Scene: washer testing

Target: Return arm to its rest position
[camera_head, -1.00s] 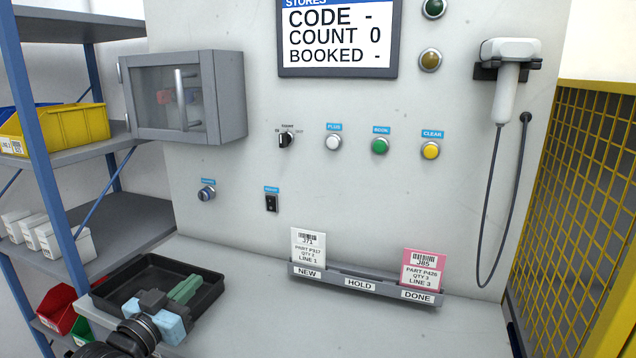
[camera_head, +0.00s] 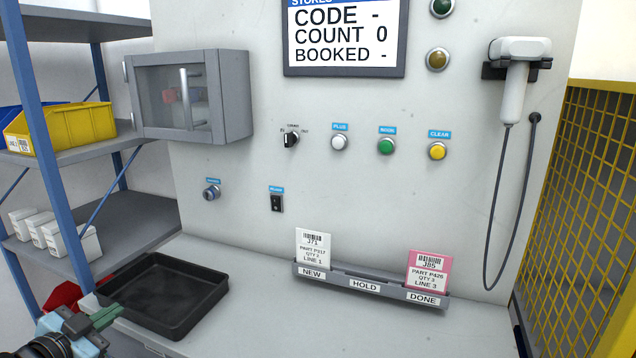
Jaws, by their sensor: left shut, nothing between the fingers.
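My left gripper (camera_head: 112,316) is at the lower left corner, just in front of the black tray's near left edge. Its green fingers are together with nothing between them. Part of my left arm shows below it, cut off by the picture's edge. My right gripper is not in view.
A black tray (camera_head: 222,290) lies empty on the bench (camera_head: 262,262). A card rack (camera_head: 330,277) holds a white card (camera_head: 313,248) at NEW and a pink card (camera_head: 428,272) at DONE. A blue-post shelf (camera_head: 50,140) stands left. A scanner (camera_head: 514,90) hangs on the panel.

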